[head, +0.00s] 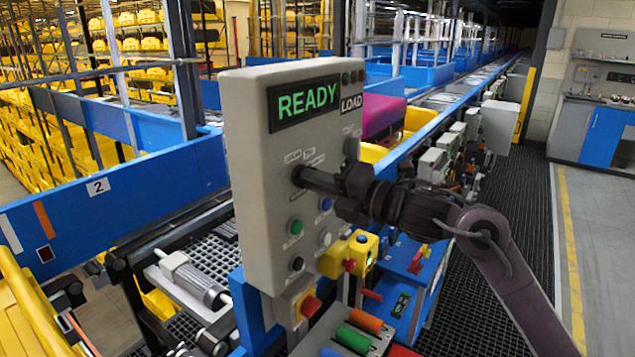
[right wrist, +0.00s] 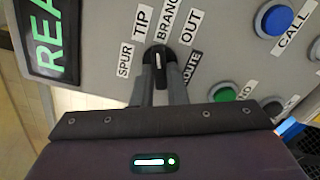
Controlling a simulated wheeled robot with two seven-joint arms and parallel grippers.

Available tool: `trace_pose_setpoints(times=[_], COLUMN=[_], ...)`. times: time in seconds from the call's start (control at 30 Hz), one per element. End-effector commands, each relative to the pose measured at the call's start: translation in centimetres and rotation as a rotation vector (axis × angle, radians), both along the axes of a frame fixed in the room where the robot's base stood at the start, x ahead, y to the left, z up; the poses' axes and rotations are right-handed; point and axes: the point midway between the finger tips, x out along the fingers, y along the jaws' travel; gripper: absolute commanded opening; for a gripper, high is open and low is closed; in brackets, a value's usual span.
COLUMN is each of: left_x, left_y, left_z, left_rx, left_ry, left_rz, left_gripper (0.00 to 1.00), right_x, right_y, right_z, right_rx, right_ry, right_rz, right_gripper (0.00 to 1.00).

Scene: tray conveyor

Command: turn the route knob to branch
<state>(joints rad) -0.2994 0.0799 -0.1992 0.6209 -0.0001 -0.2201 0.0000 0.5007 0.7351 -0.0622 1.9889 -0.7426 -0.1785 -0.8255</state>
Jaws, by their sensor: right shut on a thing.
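The grey control panel (head: 250,130) faces me in the head view, with a green READY display (head: 308,100) at its top. The black route knob (right wrist: 158,60) shows in the right wrist view, below an arc of labels SPUR, TIP, BRANCH and OUT, with ROUTE beside it. The white mark on the knob points up in that view, roughly at the gap between TIP and BRANCH; I cannot tell its exact setting. My right gripper (head: 303,178) reaches the panel from the right, its fingers shut on the knob. In the head view the gripper hides the knob. My left gripper is out of view.
Below the knob are several push buttons, including a blue one (right wrist: 277,19) and a green one (right wrist: 222,93). A yellow box (head: 347,254) with a red button sits at the panel's lower right. A blue-sided conveyor (head: 440,118) runs behind. The right aisle is clear.

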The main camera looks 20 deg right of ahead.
Motion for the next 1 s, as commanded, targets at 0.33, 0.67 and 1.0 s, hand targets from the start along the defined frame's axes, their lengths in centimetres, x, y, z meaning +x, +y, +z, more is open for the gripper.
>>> trace_pose_setpoints(times=[0.33, 0.67, 1.0], left_x=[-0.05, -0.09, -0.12], left_y=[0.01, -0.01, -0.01], left_z=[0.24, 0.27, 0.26], left_rx=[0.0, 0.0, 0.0], left_ry=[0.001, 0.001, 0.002], left_rz=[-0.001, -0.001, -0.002], left_gripper=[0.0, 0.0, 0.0], right_x=[0.0, 0.0, 0.0], right_y=[-0.02, -0.02, -0.02], right_z=[0.01, -0.03, -0.05], right_rx=[0.136, 0.17, 0.169], right_ry=[0.108, 0.135, 0.135], right_rz=[-0.001, -0.001, -0.001], right_gripper=[0.0, 0.0, 0.2])
